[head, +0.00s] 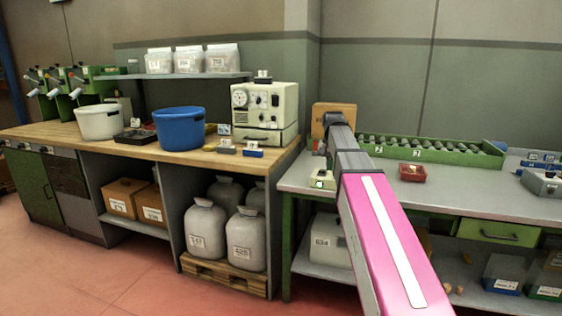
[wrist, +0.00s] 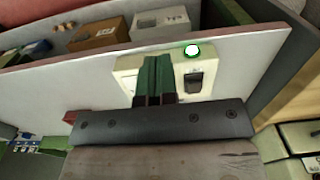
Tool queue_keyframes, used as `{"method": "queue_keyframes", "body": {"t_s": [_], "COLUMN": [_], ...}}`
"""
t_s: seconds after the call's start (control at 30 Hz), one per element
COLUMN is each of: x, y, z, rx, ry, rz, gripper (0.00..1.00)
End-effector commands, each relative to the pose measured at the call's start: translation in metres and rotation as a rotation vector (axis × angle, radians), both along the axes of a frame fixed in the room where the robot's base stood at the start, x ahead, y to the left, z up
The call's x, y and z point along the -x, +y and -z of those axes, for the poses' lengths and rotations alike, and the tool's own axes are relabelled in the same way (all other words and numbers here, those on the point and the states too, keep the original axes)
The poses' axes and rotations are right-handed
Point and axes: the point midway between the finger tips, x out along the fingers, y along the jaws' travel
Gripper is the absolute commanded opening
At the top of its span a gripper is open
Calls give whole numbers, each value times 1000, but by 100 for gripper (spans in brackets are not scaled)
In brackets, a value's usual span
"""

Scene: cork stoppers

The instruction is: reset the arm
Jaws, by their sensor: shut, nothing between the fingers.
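My arm (head: 380,225) reaches out over the grey bench on the right, with its far end bent down near the bench's left edge. In the wrist view my gripper (wrist: 153,98) has its green fingers together, with nothing between them. The fingers are in front of a beige switch box (wrist: 128,74) and hide its middle. The box has a lit green-ringed button (wrist: 192,51) and a dark rocker switch (wrist: 194,82). I cannot tell if the fingertips touch the box. The box also shows in the head view (head: 321,180), on the bench's left end.
The grey bench (head: 450,192) carries a green roller track (head: 430,151), a red bin (head: 412,173) and a cardboard box (head: 328,112) near my arm. The wooden counter (head: 170,152) at left holds a blue tub (head: 180,130) and a beige machine (head: 266,106).

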Motion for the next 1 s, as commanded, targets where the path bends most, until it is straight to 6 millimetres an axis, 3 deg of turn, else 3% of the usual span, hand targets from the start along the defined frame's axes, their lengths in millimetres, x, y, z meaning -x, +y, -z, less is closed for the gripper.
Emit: {"method": "queue_keyframes", "body": {"t_s": [0.27, 0.47, 0.67, 1.0], "x": [10, 22, 44, 107], "y": [0, 0, 0, 0], "z": [33, 69, 124, 236], "rx": [0, -1, 0, 0], "ry": [1, 2, 2, 1], "rz": [-20, -45, -84, -176], "gripper": [0, 0, 0, 0]}}
